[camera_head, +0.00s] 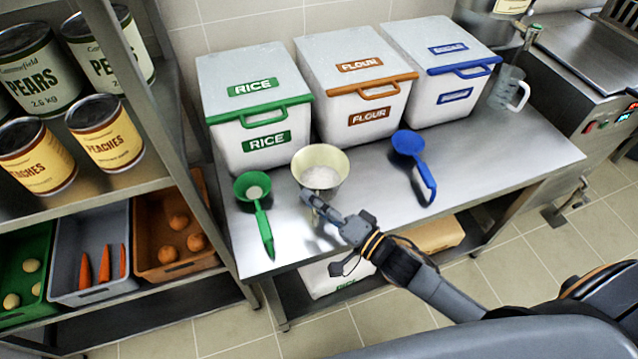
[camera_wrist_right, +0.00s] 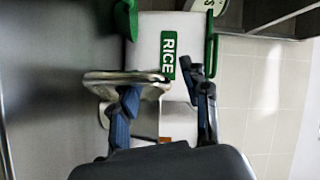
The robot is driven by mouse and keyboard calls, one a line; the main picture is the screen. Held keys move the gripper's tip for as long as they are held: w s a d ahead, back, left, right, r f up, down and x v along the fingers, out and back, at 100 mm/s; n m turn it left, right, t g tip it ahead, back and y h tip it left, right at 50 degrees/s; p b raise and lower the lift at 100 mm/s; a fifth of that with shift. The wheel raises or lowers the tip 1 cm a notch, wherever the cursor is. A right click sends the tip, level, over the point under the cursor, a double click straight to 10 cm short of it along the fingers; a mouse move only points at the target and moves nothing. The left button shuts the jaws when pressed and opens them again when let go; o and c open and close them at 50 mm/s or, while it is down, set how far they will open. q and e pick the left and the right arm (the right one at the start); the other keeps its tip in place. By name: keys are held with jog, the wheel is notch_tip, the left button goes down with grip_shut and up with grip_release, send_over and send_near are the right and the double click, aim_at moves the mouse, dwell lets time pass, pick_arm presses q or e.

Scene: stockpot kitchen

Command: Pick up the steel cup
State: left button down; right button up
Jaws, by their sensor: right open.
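A round cup (camera_head: 320,168) with a pale, cream-looking inside and white contents stands upright on the steel table, in front of the rice and flour bins. It seems to be the steel cup; a grey metal rim (camera_wrist_right: 100,77) shows in the wrist view. My right gripper (camera_head: 326,232) is open at the cup's near side. One finger reaches up to the cup's lower front and the other is lower, near the table edge. In the wrist view the right gripper (camera_wrist_right: 165,92) has its left finger overlapping the rim; I cannot tell if it touches. My left gripper is not in view.
A green scoop (camera_head: 262,218) lies left of the cup and a blue scoop (camera_head: 410,150) right of it. Rice (camera_head: 255,100), flour (camera_head: 355,75) and blue-labelled (camera_head: 440,65) bins stand behind. A shelf rack (camera_head: 180,110) stands close on the left.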

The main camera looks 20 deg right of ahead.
grip_shut()
jog(key=shift+r, duration=0.15)
